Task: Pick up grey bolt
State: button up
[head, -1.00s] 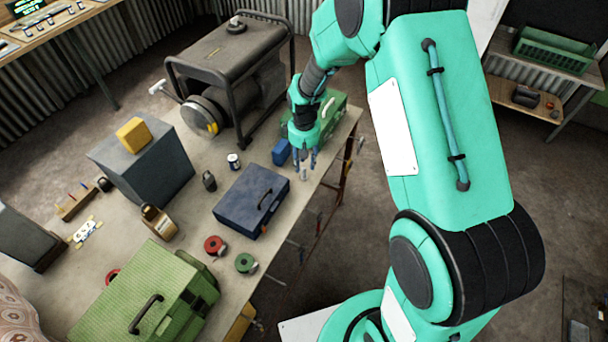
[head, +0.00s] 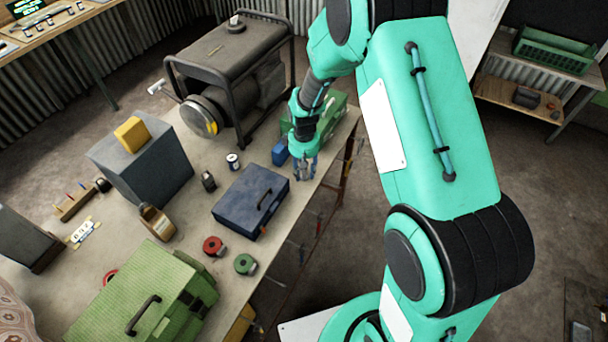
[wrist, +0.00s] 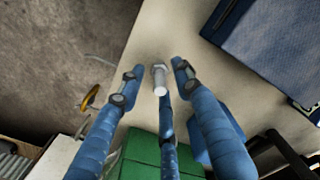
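The grey bolt (wrist: 159,78) shows in the wrist view as a small pale cylinder with a wider head, on the bench top near its edge. My gripper (wrist: 160,76) has three blue fingers spread around it. The left and right fingertips stand apart from the bolt with gaps on both sides. The third finger comes up from below, close to the bolt's near end; I cannot tell if it touches. In the head view my gripper (head: 305,173) is low over the bench by its right edge, and its fingers largely hide the bolt.
A dark blue toolbox (head: 250,200) lies left of my gripper. A small blue box (head: 280,153) and a green case (head: 334,112) are close behind it. A generator (head: 230,75) stands at the back. The bench edge is just to the right, with the floor beyond.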

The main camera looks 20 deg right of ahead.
grip_shut()
jog(key=shift+r, duration=0.1)
jog(key=shift+r, duration=0.5)
jog(key=r, duration=0.1)
jog(key=r+p, duration=0.1)
jog(key=shift+s+r, duration=0.3)
jog(key=s+r+p, duration=0.1)
jog(key=s, duration=1.4)
jog(key=shift+s+p, duration=0.2)
jog(key=shift+p, duration=0.15)
jog(key=shift+r, duration=0.1)
